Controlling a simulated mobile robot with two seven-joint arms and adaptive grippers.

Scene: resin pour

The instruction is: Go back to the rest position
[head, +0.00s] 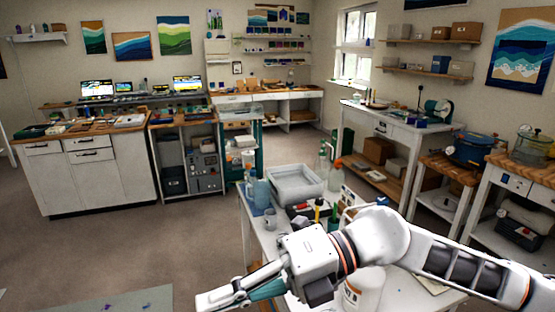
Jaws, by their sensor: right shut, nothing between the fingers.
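My right arm reaches in from the right edge across the near white table (262,238). My right gripper (215,299) points left at the bottom of the view, past the table's left side and above the floor. Its fingers are together and it holds nothing. My left gripper is not in view. The arm hides part of the table and some of the things on it.
A grey-white tray (294,184), a blue jug (262,193) and several bottles stand on the near table. A white container (362,290) sits partly behind my arm. A mat (110,303) lies at lower left. Brown floor (185,235) is clear at left.

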